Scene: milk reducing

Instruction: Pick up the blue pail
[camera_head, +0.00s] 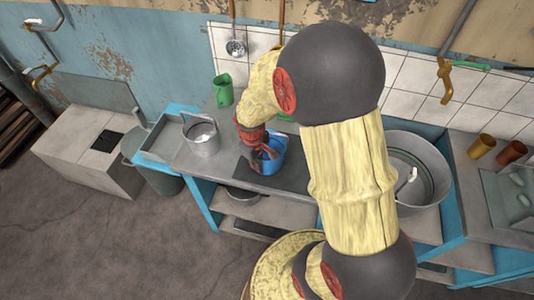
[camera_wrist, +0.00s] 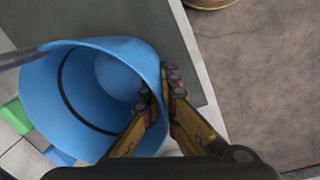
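The blue pail (camera_head: 273,158) stands on the grey worktop in the head view, partly hidden by my gripper (camera_head: 262,148). In the wrist view the pail (camera_wrist: 95,85) fills the left half, its open mouth toward the camera. My gripper (camera_wrist: 164,95) straddles the pail's rim there, one finger inside the mouth and the other outside the wall. The wall runs between the fingertips, with little space around it. I cannot tell whether both fingers press on it. Part of the grey handle (camera_wrist: 22,58) shows at the left.
A grey metal bucket (camera_head: 201,138) stands left of the pail, with a green mug (camera_head: 222,91) behind. A large metal basin (camera_head: 425,180) is to the right. The tiled wall (camera_head: 400,75) bounds the worktop at the back. Green objects (camera_wrist: 15,117) lie near the pail.

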